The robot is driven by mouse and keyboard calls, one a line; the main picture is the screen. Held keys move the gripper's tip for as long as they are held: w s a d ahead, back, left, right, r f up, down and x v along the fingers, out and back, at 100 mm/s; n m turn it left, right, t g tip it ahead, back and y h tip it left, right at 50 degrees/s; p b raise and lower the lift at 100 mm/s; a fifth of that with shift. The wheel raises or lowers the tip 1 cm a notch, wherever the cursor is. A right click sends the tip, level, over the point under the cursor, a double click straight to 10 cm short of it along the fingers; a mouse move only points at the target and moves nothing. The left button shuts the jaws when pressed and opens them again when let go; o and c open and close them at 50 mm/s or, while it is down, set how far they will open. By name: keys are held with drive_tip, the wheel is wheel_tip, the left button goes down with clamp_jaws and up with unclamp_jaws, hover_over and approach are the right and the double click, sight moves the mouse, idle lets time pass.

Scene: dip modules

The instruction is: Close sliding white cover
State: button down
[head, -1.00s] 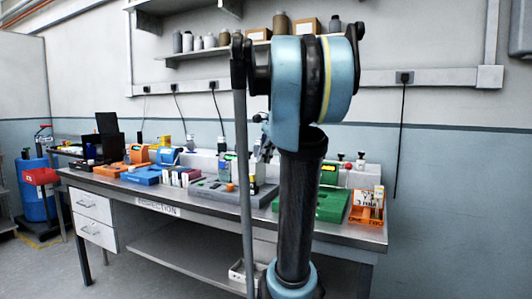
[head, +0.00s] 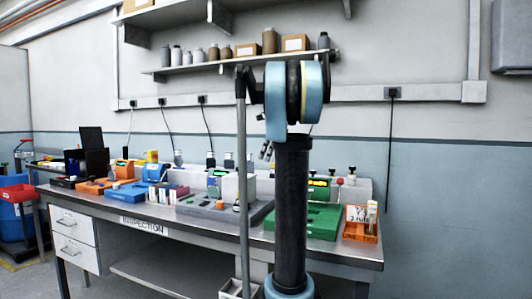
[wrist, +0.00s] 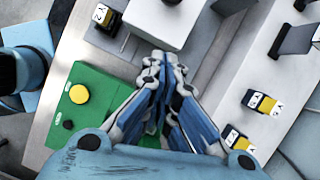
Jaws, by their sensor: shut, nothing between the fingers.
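In the wrist view my gripper (wrist: 165,62) is shut and empty, its blue-and-grey fingers together. The fingertips appear just below a white box-shaped piece (wrist: 158,20), which may be the sliding white cover; I cannot tell whether they touch it. A green module (wrist: 85,105) with a yellow round button (wrist: 79,94) lies to the left, partly under the fingers. In the head view a white block (head: 230,187) stands on a grey module at mid-bench, left of my arm. My arm hides part of the bench, and the gripper is mostly hidden there.
The bench (head: 205,222) holds several modules: blue (head: 127,195), green (head: 322,222) and an orange tray (head: 361,225) at the right end. In the wrist view small black-and-yellow pieces marked with letters (wrist: 262,102) stand to the right. Shelves (head: 200,68) hang above.

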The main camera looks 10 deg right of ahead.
sight(247, 176)
drive_tip(key=a+f, duration=0.1)
drive_tip(key=w+a+f, duration=0.1)
drive_tip(key=a+f, duration=0.2)
drive_tip(key=shift+w+a+f, duration=0.3)
drive_tip(key=shift+f, duration=0.05)
drive_tip(key=shift+w+a, duration=0.2)
drive_tip(key=shift+a, duration=0.3)
drive_tip(key=shift+w, duration=0.1)
